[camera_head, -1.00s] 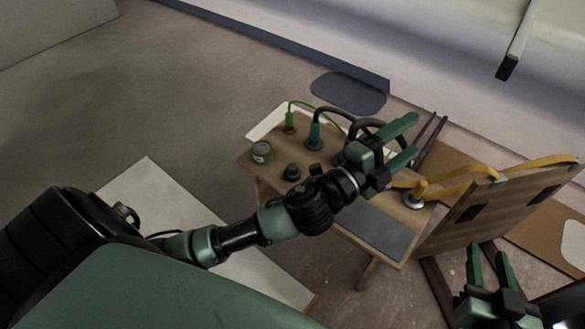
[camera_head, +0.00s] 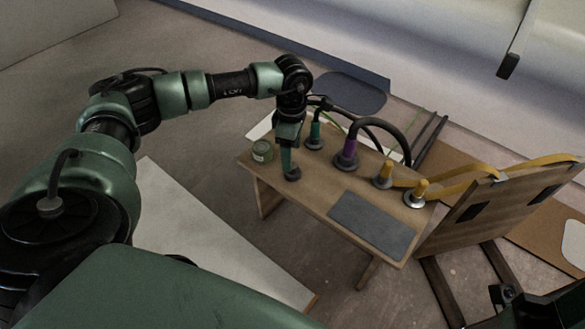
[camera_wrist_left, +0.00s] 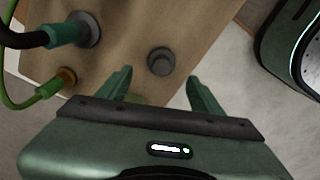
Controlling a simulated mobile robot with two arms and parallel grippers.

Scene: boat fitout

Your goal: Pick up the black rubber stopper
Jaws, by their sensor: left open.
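The black rubber stopper (camera_head: 292,174) stands on the left part of the wooden bench top (camera_head: 318,195). In the left wrist view the stopper (camera_wrist_left: 161,62) is a dark round knob on a wider base, standing free. My left gripper (camera_head: 287,152) points down over the stopper, close to it in the head view. In the left wrist view its two fingers (camera_wrist_left: 157,80) are spread and empty, with the stopper ahead of the gap between them. Only a dark part of my right arm shows at the lower right; its fingers do not show.
A green-lidded jar (camera_head: 262,150) stands left of the stopper. A teal plug (camera_head: 315,137) and a purple plug (camera_head: 347,155) with black cables stand behind it. Yellow-strapped fittings (camera_head: 417,191) are at the right. A grey mat (camera_head: 372,222) lies in front.

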